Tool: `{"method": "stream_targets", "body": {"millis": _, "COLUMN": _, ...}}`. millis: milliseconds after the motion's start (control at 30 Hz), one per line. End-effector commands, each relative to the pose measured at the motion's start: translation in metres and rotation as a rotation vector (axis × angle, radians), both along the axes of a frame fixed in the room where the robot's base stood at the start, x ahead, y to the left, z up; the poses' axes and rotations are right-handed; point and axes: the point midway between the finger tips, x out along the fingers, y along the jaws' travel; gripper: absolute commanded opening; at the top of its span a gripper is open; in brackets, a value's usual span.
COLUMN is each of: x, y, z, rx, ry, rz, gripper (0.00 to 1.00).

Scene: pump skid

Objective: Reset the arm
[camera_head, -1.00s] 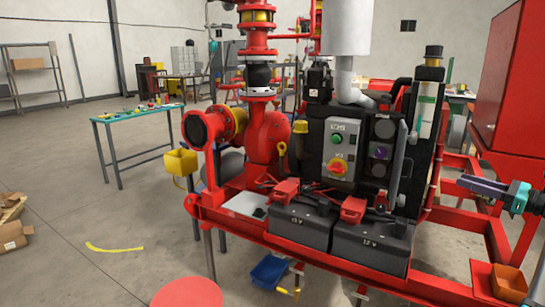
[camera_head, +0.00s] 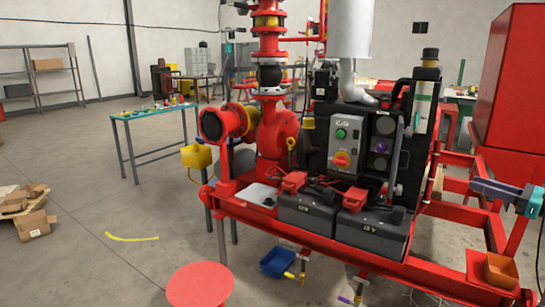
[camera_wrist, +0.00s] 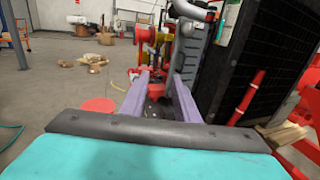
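My gripper (camera_head: 478,187) shows at the right edge of the head view, with purple fingers and a teal body. It is beside the right side of the red pump skid (camera_head: 300,240), pointing left toward it. In the wrist view, my gripper (camera_wrist: 161,76) has its two purple fingers apart, with nothing visible between them. The control panel (camera_head: 346,146) with green and red controls stands upright on the skid. Two black batteries (camera_head: 370,235) sit in front of it.
A red cabinet (camera_head: 510,90) stands behind my gripper at the right. A large black grille panel (camera_wrist: 265,55) rises close by on the right of the wrist view. A red round stool (camera_head: 200,287), blue bin (camera_head: 278,262) and cardboard boxes (camera_head: 35,225) are on the floor. Open floor lies left.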

Motion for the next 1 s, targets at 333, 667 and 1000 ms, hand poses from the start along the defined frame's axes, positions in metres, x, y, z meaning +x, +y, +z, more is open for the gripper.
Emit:
{"method": "stream_targets", "body": {"millis": 333, "x": 0.028, "y": 0.033, "z": -0.011, "rx": 0.018, "ry": 0.013, "rz": 0.057, "gripper": 0.28}}
{"method": "stream_targets", "body": {"millis": 667, "x": 0.073, "y": 0.094, "z": -0.057, "rx": 0.076, "ry": 0.060, "rz": 0.155, "gripper": 0.28}}
{"method": "stream_targets", "body": {"millis": 1000, "x": 0.118, "y": 0.219, "z": -0.140, "rx": 0.220, "ry": 0.124, "rz": 0.306, "gripper": 0.28}}
